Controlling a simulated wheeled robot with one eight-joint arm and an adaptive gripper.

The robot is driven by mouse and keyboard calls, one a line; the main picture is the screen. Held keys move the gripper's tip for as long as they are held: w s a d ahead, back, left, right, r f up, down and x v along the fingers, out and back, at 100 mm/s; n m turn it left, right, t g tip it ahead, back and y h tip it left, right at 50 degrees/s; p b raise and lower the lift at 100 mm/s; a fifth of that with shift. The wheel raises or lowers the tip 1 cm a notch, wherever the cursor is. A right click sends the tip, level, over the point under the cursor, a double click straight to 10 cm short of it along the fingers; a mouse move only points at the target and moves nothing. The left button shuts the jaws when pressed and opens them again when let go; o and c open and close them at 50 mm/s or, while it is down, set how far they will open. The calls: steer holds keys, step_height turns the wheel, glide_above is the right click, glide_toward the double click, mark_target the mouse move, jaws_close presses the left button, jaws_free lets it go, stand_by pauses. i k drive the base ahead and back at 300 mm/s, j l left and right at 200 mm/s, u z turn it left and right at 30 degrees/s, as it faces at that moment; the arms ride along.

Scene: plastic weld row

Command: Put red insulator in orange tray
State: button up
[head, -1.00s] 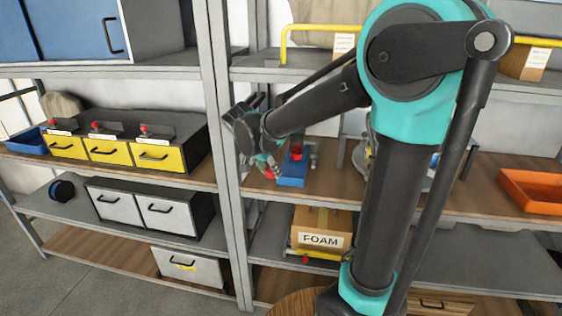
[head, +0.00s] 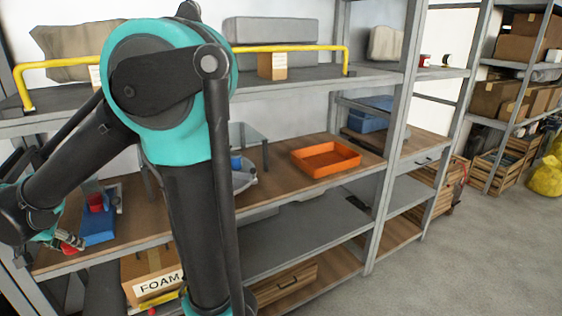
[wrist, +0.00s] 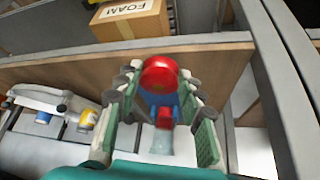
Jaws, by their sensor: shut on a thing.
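My gripper (wrist: 160,88) is shut on the red insulator (wrist: 158,72), whose rounded red end shows between the green-padded fingers in the wrist view. A blue part and a pale, clear-looking part sit behind the red; I cannot tell whether they belong to it. In the head view my gripper (head: 62,238) is at the lower left, with red showing at its tips, in front of a small blue tray (head: 98,232). The orange tray (head: 326,171) lies on the wooden shelf to the right and looks empty.
A red cylinder (head: 95,202) stands at the blue tray. A grey round dish (head: 243,181) with a blue cup (head: 236,162) and a glass-topped stand (head: 247,138) lie between it and the orange tray. A yellow rail (head: 300,48) edges the upper shelf. A FOAM box (head: 150,275) sits below.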

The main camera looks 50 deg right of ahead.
mark_target(314, 166)
steer(key=k+l, duration=0.1)
steer(key=l, duration=0.45)
steer(key=k+l, duration=0.15)
steer(key=l, duration=0.35)
steer(key=k+l, duration=0.1)
steer(key=l, duration=0.45)
steer(key=k+l, duration=0.15)
steer(key=l, duration=0.35)
steer(key=k+l+u, duration=0.1)
steer(key=l, duration=0.45)
steer(key=k+l, duration=0.15)
steer(key=l, duration=0.35)
steer(key=k+l, duration=0.15)
steer(key=l, duration=0.35)
steer(key=k+l, duration=0.15)
steer(key=l, duration=0.4)
steer(key=i+l, duration=0.1)
steer(key=l, duration=0.15)
steer(key=i+l, duration=0.1)
steer(key=l, duration=0.2)
steer(key=i+l, duration=0.1)
steer(key=l, duration=0.15)
